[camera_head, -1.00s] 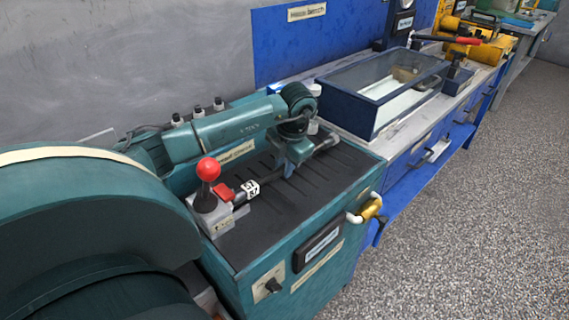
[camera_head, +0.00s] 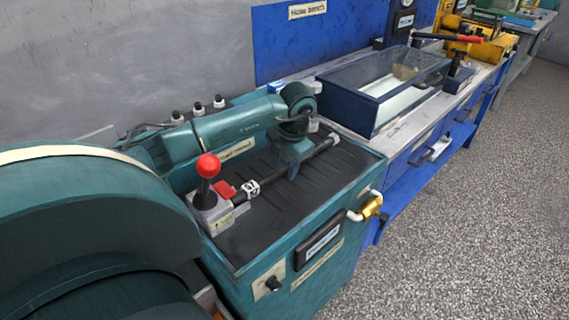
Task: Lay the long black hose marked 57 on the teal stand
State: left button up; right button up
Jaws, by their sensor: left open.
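The long black hose (camera_head: 270,178) lies along the black top of the teal stand (camera_head: 320,250), slanting from the grey lever box toward the far right edge. A white tag with dark marking sits near its near end; the number is hard to read now. My left gripper (camera_head: 292,172) comes down over the hose's middle from my teal arm. It is open, with its fingers close about the hose; their tips are partly hidden, so I cannot tell if they touch it. My right gripper is not in view.
A red-knobbed lever (camera_head: 208,168) on a grey box and a red part (camera_head: 224,190) stand by the hose's near end. A brass fitting (camera_head: 370,207) juts from the stand's right side. Beyond is a blue bench with a glass-topped case (camera_head: 385,85). The stand's front top is clear.

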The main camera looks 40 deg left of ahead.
pick_arm(q)
jog(key=shift+d+f, duration=0.15)
notch_tip(320, 180, up, 13)
jog(key=d+p, duration=0.1)
jog(key=d, duration=0.1)
jog(key=shift+s+d, duration=0.15)
dwell(0.3)
